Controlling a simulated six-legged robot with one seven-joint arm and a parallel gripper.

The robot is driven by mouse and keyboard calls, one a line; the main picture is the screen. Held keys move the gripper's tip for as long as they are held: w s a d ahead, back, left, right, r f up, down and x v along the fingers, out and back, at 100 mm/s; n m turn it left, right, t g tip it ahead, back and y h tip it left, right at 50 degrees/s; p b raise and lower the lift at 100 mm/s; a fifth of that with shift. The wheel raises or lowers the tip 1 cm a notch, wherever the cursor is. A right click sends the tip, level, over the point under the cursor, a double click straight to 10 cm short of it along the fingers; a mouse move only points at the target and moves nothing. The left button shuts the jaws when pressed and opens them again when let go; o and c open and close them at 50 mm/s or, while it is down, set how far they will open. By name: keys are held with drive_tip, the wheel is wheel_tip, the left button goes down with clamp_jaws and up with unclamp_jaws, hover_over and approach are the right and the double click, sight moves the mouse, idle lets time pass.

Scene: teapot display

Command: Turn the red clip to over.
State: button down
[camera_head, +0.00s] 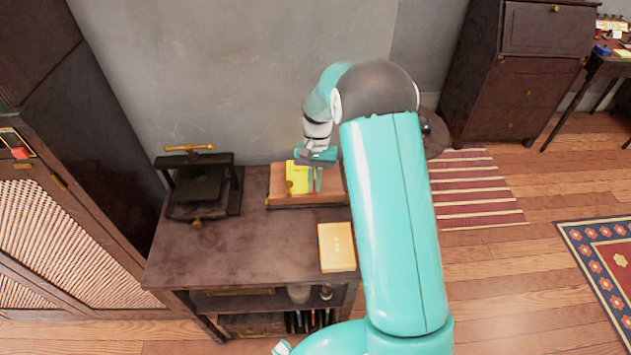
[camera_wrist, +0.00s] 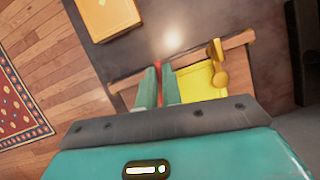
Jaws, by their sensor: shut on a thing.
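The red clip (camera_wrist: 159,82) shows only as a narrow red strip between my fingers in the wrist view. My gripper (camera_wrist: 160,74) is shut on it, and the fingers cover most of it. In the head view my gripper (camera_head: 315,188) points down over a wooden tray (camera_head: 300,202) on the dark table, and I cannot make out the clip there. Which way the clip is turned cannot be told.
A yellow piece (camera_wrist: 198,84) with a brass part (camera_wrist: 217,64) lies beside my fingers. A black press (camera_head: 197,188) stands at the table's left, and a yellow book (camera_head: 337,246) lies near its front. The table's front left is bare.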

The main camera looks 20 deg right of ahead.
drive_tip(key=shift+n+h, duration=0.3)
drive_tip(key=shift+n, duration=0.6)
drive_tip(key=shift+a, duration=0.1)
drive_tip(key=c, duration=1.6)
unclamp_jaws()
drive_tip(key=shift+o, duration=0.2)
drive_tip(key=shift+w+r, duration=0.1)
drive_tip(key=v, duration=1.3)
drive_tip(key=shift+w+r, duration=0.2)
drive_tip(key=shift+s, duration=0.15)
